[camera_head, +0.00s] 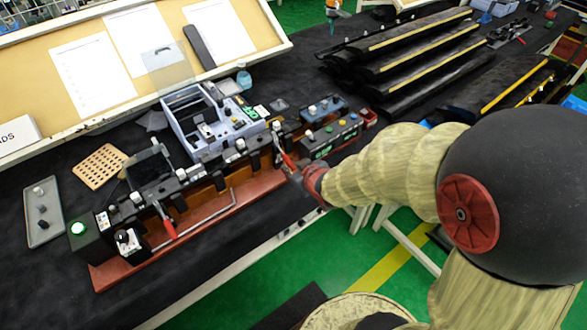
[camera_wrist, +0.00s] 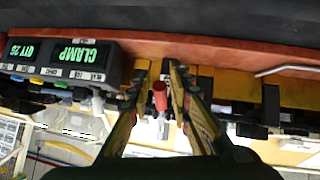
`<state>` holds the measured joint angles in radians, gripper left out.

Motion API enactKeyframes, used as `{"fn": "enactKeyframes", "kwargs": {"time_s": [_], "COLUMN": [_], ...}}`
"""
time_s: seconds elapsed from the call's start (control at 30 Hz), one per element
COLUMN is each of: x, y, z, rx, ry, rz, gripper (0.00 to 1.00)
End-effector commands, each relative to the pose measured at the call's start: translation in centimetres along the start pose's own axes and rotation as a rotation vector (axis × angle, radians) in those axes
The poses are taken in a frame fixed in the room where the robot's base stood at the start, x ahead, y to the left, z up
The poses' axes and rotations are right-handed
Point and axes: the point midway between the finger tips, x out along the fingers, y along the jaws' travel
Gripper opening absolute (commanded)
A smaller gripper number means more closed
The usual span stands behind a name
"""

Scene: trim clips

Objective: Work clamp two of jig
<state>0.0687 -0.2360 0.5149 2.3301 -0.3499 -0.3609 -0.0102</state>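The jig (camera_head: 200,235) is a long red-brown base with dark blocks and white-tipped pins along it, lying across the black table. One clamp's red handle (camera_head: 169,228) is near its left part, pointing down toward the front. Another red clamp handle (camera_head: 287,161) is near its right part, just beside my gripper (camera_head: 303,176). In the wrist view that red handle (camera_wrist: 160,96) lies between the two fingers of my gripper (camera_wrist: 160,78), with a gap on the left side and a narrower one on the right. The fingers are apart. The clamp's lower parts are mostly hidden.
A box with a green-lit display (camera_wrist: 60,52) reading CLAMP and QTY 26 stands close to the gripper. A grey-blue bin (camera_head: 205,130) stands behind the jig. A grey tray (camera_head: 43,212) and a perforated tan board (camera_head: 99,166) lie left. Dark trim strips (camera_head: 425,50) are stacked at the back right.

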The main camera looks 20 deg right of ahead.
Motion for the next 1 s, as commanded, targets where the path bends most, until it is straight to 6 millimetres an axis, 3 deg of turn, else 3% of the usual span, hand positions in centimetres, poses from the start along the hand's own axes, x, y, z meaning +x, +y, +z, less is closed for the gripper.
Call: {"fn": "enactKeyframes", "kwargs": {"time_s": [0.13, 0.47, 0.8, 1.0], "x": [0.0, -0.3, -5.2, -7.1], "y": [0.0, 0.0, 0.1, 0.0], "z": [0.0, -0.1, -0.1, 0.0], "rx": [-0.001, -0.001, -0.002, -0.001], "ry": [0.000, 0.001, 0.004, 0.001], "rz": [0.000, 0.000, 0.002, 0.000], "gripper": [0.30, 0.30, 0.30, 0.30]}}
